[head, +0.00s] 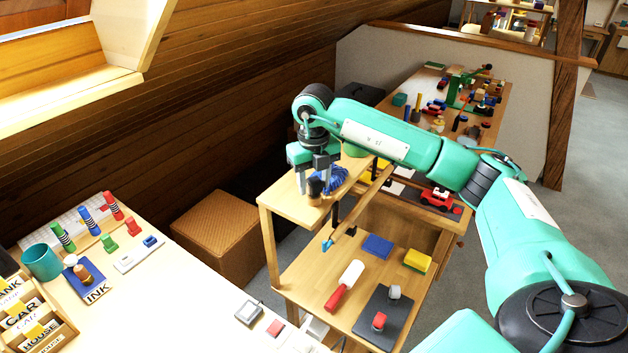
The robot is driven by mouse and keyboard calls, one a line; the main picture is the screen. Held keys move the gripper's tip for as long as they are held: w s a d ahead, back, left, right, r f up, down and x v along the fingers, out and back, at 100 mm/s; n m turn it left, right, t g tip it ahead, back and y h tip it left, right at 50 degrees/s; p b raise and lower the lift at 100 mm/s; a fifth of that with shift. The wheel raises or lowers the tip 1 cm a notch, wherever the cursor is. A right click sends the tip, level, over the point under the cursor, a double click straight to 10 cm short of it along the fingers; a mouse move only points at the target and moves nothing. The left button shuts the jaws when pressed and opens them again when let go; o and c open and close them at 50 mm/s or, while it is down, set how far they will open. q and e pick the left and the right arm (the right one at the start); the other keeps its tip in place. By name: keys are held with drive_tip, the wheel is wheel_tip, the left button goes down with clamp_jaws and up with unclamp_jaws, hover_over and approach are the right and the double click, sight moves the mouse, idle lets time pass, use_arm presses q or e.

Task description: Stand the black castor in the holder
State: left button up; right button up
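My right gripper (312,178) points down over the small upper wooden shelf, at the end of the teal arm coming in from the right. A small dark-topped piece with a brownish lower part (316,190) is right at its fingertips. It may be the black castor, but it is too small to be sure. I cannot tell whether the fingers grip it or are only beside it. A blue ridged object (334,181) is just right of the fingers, partly hidden by them. It may be the holder; I cannot tell. My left gripper is out of view.
The lower shelf (315,277) carries a red-and-white roller (345,285), a blue block (378,246), a yellow block (417,261) and a dark tray (366,321). The left table (180,300) holds a teal mug (42,262), striped pieces and word cards. A sloping timber wall stands behind.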

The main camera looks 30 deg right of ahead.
drive_tip(key=shift+r, duration=0.1)
drive_tip(key=shift+r, duration=0.25)
drive_tip(key=shift+r+b, duration=0.5)
drive_tip(key=shift+r, duration=6.05)
drive_tip(key=shift+s+f, duration=0.1)
